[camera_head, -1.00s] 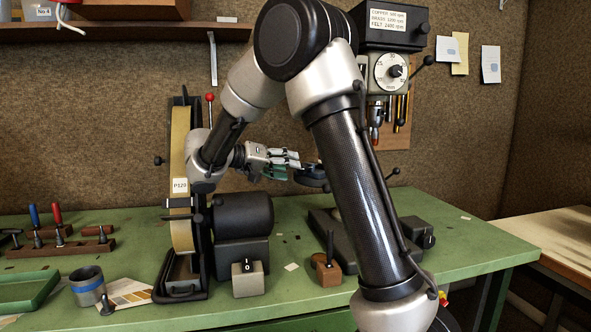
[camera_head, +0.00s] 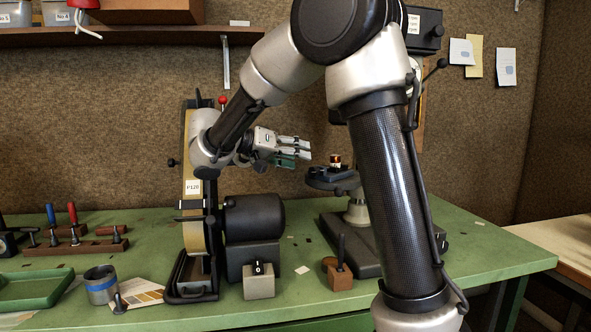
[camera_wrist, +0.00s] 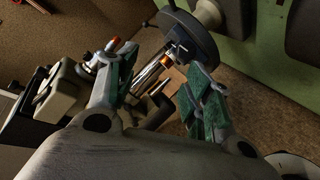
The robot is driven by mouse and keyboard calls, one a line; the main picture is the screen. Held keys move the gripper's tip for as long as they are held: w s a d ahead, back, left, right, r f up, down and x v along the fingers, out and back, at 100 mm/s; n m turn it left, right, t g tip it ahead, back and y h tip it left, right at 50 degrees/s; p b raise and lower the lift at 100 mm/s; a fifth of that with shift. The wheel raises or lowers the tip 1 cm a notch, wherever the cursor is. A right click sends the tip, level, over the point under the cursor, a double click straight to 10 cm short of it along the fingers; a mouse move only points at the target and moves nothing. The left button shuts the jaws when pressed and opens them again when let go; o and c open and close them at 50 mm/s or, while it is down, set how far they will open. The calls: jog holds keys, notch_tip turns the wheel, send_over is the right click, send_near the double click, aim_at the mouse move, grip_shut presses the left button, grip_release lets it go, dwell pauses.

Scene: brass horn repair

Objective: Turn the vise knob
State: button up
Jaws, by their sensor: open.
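My gripper (camera_head: 305,152) is open, with green finger pads, and points right in the head view. Nothing shows between its fingers. The dark round table (camera_head: 325,183) of the drill press is just right of and slightly below the fingertips, with a gap. A small block with a copper-coloured top (camera_head: 335,160) stands on it. I cannot tell which part is the vise knob.
My forearm hides much of the drill press (camera_head: 358,210). A belt sander (camera_head: 192,240) with a dark motor (camera_head: 252,218) stands left, close below my gripper. A wooden block with a dark peg (camera_head: 340,275) is in front. A cup (camera_head: 101,285) and green tray (camera_head: 35,288) are at left.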

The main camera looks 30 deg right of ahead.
aim_at(312, 172)
jog(key=w+d+f+m+t, duration=0.1)
jog(key=d+f, duration=0.1)
jog(key=w+d+f+m+t, duration=0.1)
jog(key=d+f, duration=0.1)
jog(key=w+d+f+m+y, duration=0.1)
jog(key=d+f+m, duration=0.1)
jog(key=d, duration=0.1)
jog(key=shift+w+t, duration=0.1)
jog(key=shift+t, duration=0.3)
jog(key=shift+c, duration=0.2)
jog(key=c, duration=1)
